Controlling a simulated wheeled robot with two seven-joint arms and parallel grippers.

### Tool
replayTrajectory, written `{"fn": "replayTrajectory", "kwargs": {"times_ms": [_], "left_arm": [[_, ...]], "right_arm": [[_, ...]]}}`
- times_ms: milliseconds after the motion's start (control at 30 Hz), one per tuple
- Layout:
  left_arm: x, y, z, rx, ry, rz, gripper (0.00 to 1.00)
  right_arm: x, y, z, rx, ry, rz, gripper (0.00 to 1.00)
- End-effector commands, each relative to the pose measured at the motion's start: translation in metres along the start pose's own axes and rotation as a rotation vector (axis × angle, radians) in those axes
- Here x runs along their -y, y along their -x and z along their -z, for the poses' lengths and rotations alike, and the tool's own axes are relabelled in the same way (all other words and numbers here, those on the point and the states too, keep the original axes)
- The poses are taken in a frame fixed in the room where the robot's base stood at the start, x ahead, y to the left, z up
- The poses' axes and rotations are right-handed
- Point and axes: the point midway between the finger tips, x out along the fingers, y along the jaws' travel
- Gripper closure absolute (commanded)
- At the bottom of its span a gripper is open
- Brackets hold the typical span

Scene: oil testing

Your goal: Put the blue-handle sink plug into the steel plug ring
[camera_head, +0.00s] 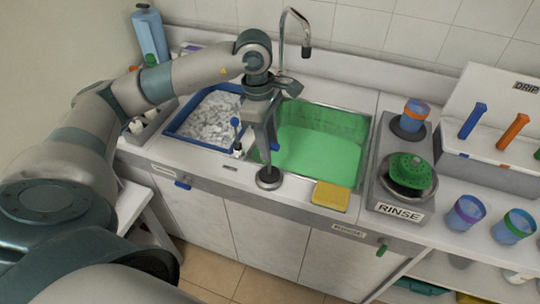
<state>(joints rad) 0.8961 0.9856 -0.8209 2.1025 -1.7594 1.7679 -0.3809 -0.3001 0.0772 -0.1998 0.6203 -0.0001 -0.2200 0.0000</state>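My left gripper (266,160) points down at the front edge of the counter, left of the green sink basin. Its fingertips are just above a dark round steel piece (268,180), which looks like the plug ring. A small blue bit (275,146) shows beside the fingers and looks like the handle of the sink plug. The fingers hide most of it, so I cannot tell whether they are closed on it or whether the plug is seated in the ring. My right gripper is not in view.
The sink basin (318,117) has a tall faucet (283,42) behind it. A yellow sponge (331,195) lies at its front. A blue-rimmed tray (178,128) is to the left, with a small white bottle (238,151) near it. A rinse stand (381,205) and cups are right.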

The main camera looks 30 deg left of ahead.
Motion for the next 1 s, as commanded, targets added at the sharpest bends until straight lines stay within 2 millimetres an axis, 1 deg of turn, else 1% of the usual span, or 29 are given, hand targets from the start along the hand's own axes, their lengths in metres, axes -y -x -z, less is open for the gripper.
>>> {"fn": "replayTrajectory", "kwargs": {"times_ms": [33,200,400,567,1000], "left_arm": [[-0.001,0.008,0.0,0.001,0.0,-0.005,0.68],[-0.001,0.036,0.0,0.001,0.0,-0.004,0.68],[0.0,0.057,0.0,0.0,0.001,-0.001,0.68],[0.0,0.063,0.0,-0.001,0.001,0.0,0.68],[0.0,0.062,0.0,-0.001,0.001,0.001,0.68]], "right_arm": [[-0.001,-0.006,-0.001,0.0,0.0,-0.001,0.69],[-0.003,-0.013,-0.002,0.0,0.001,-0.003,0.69],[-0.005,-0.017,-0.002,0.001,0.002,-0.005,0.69],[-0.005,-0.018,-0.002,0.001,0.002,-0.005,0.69],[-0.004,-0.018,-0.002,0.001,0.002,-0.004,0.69]]}}
